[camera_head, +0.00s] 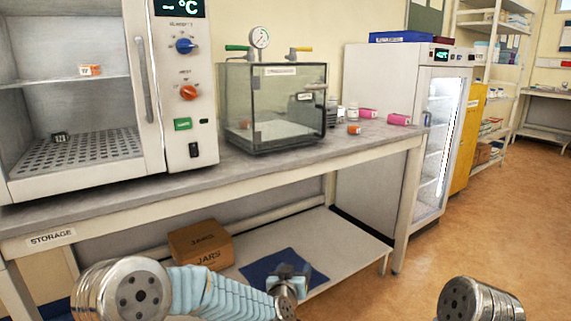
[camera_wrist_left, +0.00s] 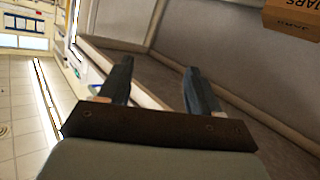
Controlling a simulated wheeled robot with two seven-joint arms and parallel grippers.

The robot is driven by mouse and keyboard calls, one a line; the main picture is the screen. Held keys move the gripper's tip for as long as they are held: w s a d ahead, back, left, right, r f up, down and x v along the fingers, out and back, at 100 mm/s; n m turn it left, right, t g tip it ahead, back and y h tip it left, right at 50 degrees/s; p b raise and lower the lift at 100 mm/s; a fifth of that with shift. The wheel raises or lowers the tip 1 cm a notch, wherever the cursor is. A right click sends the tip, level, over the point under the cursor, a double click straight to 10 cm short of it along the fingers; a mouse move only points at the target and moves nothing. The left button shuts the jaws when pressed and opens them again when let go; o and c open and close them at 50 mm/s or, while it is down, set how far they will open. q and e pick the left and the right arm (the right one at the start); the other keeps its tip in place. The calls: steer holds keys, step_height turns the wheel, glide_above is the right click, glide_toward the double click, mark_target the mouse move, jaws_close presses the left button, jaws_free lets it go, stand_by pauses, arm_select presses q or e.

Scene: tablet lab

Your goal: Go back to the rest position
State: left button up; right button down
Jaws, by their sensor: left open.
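My left arm comes in low from the left in the head view. My left gripper (camera_head: 290,272) is in front of the lower shelf, with the blue mat behind it. In the left wrist view my left gripper (camera_wrist_left: 158,78) has its two dark fingers apart, with nothing between them. A metal part of my right arm shows at the bottom right of the head view. My right gripper is out of the frame.
The workbench (camera_head: 300,168) carries an oven (camera_head: 188,90), a glass chamber (camera_head: 273,105) and small bottles. On its lower shelf (camera_head: 325,240) are a box marked JARS (camera_head: 200,245) and a blue mat (camera_head: 262,268). A lit fridge (camera_head: 385,75) stands right; the floor (camera_head: 490,200) there is clear.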

arm_select(q)
steer(key=s+a+f+g, duration=0.4)
steer(key=s+f, duration=0.4)
steer(key=f, duration=0.4)
steer(key=s+a+f+g, duration=0.45)
steer(key=s+f, duration=0.45)
steer(key=f, duration=0.3)
steer(key=s+a+f+n+g, duration=0.1)
steer(key=s+a+f+g, duration=0.1)
steer(key=s, duration=0.7)
steer(key=s+a+f+n+g, duration=0.1)
steer(key=s+a+f+g, duration=0.1)
steer(key=s, duration=0.7)
step_height(320, 180, down, 2)
steer(key=shift+s+a+f+g+h, duration=0.15)
steer(key=shift+s+a+g+h, duration=0.2)
steer(key=shift+g, duration=0.5)
steer(key=shift+d, duration=0.1)
